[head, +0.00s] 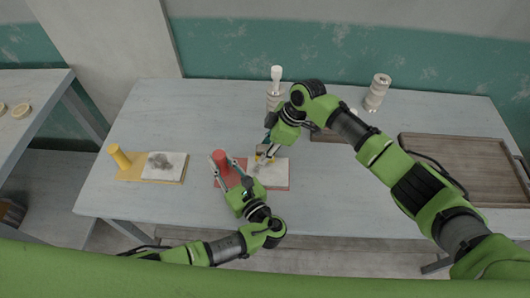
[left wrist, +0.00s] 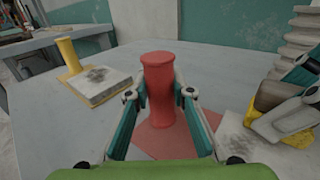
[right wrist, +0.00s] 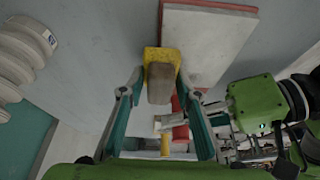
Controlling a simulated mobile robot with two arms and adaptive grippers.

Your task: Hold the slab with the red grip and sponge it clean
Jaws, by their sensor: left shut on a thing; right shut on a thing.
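The red grip (head: 220,160) stands upright on a red board, with a pale slab (head: 276,174) on the board's right part. My left gripper (head: 229,174) is shut around the red grip, which shows between its fingers in the left wrist view (left wrist: 158,90). My right gripper (head: 264,156) is shut on a yellow and grey-brown sponge (right wrist: 161,80) over the slab. The sponge also shows in the left wrist view (left wrist: 263,101), by the slab (left wrist: 238,138), which has faint grey marks there. I cannot tell whether the sponge touches the slab.
A yellow grip (head: 119,156) with a grey-smudged slab (head: 166,167) stands to the left. A wooden tray (head: 465,164) lies at the right. A pale ribbed object (head: 376,92) and another (head: 276,75) stand at the back. The table's front left is clear.

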